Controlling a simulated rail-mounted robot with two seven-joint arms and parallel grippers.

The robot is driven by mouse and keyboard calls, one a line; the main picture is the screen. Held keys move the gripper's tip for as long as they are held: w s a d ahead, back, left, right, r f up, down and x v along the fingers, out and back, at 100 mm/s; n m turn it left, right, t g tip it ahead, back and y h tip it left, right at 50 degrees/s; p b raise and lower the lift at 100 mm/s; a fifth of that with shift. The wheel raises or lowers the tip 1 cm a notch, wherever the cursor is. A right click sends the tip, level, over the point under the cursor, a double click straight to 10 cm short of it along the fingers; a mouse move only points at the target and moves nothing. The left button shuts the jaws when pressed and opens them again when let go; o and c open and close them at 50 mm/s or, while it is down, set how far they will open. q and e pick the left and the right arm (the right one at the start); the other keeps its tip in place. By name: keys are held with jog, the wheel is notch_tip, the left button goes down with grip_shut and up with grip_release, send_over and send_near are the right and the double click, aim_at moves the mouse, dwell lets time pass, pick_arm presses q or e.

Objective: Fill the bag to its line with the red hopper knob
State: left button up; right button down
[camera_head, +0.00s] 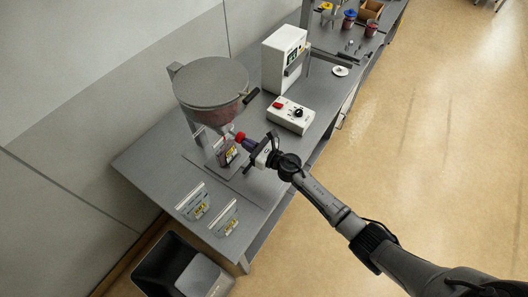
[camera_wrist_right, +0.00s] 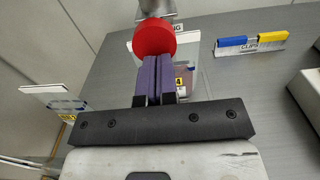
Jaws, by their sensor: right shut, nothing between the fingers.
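The hopper (camera_head: 210,85) is a round grey-lidded vessel over the bench, with dark reddish contents. Its red knob (camera_head: 240,136) sticks out below it; it is large in the right wrist view (camera_wrist_right: 154,37). A clear bag (camera_head: 226,158) with a yellow label and dark contents stands under the spout. In the right wrist view the bag (camera_wrist_right: 186,80) is partly hidden behind my fingers, and its line cannot be made out. My right gripper (camera_head: 246,141) is shut and empty, its purple fingertips right at the knob; I cannot tell whether they touch it. My left gripper is not in view.
Two labelled bags (camera_head: 194,203) (camera_head: 223,218) lie at the bench's near end, above a dark bin (camera_head: 160,268). A white control box (camera_head: 290,115) and a white machine (camera_head: 284,60) stand right of the hopper. Blue and yellow clips (camera_wrist_right: 250,44) lie beyond. The floor at right is clear.

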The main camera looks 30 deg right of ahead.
jog(key=b+v, duration=0.1)
jog(key=v, duration=1.3)
jog(key=shift+d, duration=0.1)
dwell(1.2)
